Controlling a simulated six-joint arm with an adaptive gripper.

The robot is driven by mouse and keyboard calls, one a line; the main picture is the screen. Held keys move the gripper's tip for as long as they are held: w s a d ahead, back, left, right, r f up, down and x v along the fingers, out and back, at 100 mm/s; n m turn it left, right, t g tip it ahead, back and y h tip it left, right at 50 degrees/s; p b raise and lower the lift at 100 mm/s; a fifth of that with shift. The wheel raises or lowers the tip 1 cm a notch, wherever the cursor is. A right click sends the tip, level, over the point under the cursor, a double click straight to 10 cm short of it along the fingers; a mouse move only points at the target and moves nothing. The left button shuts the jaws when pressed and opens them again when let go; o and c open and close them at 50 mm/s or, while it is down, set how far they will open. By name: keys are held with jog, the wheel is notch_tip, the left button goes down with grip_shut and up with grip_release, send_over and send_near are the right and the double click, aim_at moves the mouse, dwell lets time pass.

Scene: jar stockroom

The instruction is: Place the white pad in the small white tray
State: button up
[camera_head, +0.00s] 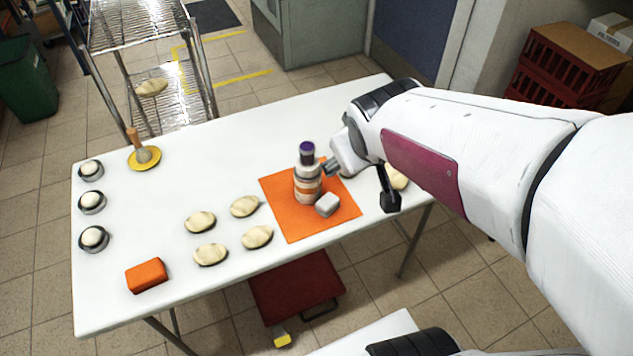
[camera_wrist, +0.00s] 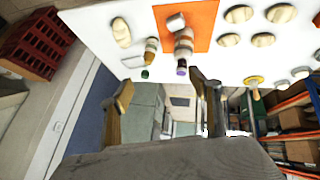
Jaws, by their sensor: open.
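The white pad (camera_head: 327,204) is a small pale block lying on the orange mat (camera_head: 280,191), close in front of a jar with a purple lid (camera_head: 307,185). In the wrist view the pad (camera_wrist: 176,22) lies on the mat beyond that jar (camera_wrist: 183,47). A thin white outline (camera_wrist: 132,61) near the table edge in the wrist view may be the small white tray; I cannot be sure. My arm hides that area in the head view. My gripper (camera_wrist: 163,92) is open and empty, its fingers apart, on the near side of the jars in the wrist view.
A green-lidded jar (camera_wrist: 150,57) stands beside the purple-lidded one. Several beige ovals (camera_head: 244,206) lie on the white table (camera_head: 240,150). An orange block (camera_head: 147,275), a yellow disc with a wooden handle (camera_head: 145,157) and small round dishes (camera_head: 92,202) are at left.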

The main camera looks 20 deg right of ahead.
jog(key=w+d+f+n, duration=0.2)
jog(key=w+d+f, duration=0.3)
jog(key=w+d, duration=0.15)
jog(key=n+t+y, duration=0.2)
jog(key=t+y, duration=0.3)
jog(key=y, duration=0.2)
send_near(335, 203)
jog(key=w, duration=0.1)
jog(key=w+f, duration=0.1)
jog(key=w, duration=0.1)
jog(key=w+f, duration=0.1)
jog(key=w, duration=0.1)
jog(key=shift+d+f, duration=0.15)
jog(key=shift+d, duration=0.1)
jog(key=shift+s+a+f+t+y, duration=0.25)
jog(key=shift+s+a+t+y, duration=0.25)
jog(key=shift+s+a+t, duration=0.15)
jog(key=shift+x, duration=1.2)
jog(key=shift+w+a+f, duration=0.1)
jog(key=shift+a, duration=0.05)
